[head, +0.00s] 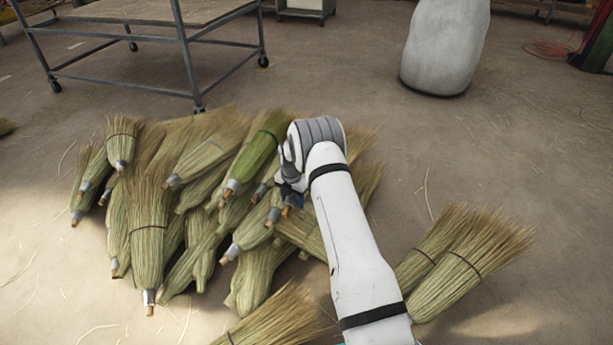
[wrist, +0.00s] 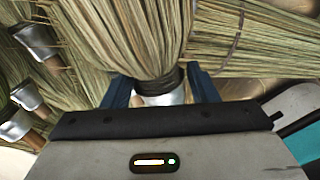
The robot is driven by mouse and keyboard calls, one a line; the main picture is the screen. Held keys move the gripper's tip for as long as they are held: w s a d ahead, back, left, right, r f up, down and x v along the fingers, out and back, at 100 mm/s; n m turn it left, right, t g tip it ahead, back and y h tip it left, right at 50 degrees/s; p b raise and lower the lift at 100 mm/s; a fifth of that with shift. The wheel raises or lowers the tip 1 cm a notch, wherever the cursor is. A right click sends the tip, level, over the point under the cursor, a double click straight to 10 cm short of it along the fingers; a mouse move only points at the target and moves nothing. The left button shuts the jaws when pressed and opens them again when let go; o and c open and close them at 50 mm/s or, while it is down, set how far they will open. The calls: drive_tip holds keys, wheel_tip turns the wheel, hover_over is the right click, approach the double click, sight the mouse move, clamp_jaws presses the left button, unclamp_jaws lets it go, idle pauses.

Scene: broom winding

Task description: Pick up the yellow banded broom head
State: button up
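My gripper (head: 292,197) is low over the right part of a broom-head pile. In the wrist view, the blue fingers of my gripper (wrist: 161,90) stand on both sides of a broom head's neck (wrist: 160,76). This neck has a dark band above a silver collar (wrist: 162,97). The fingers are close to it; whether they press on it cannot be told. The broom head's straw (wrist: 140,35) fans away from my gripper. No yellow band can be made out; my arm hides part of the pile in the head view.
Two more (head: 465,262) lie at the right. A metal cart (head: 185,45) and a pale sack (head: 445,45) stand behind.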

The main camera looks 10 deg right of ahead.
drive_tip(key=c, duration=0.7)
drive_tip(key=shift+c, duration=0.4)
drive_tip(key=shift+r, duration=0.15)
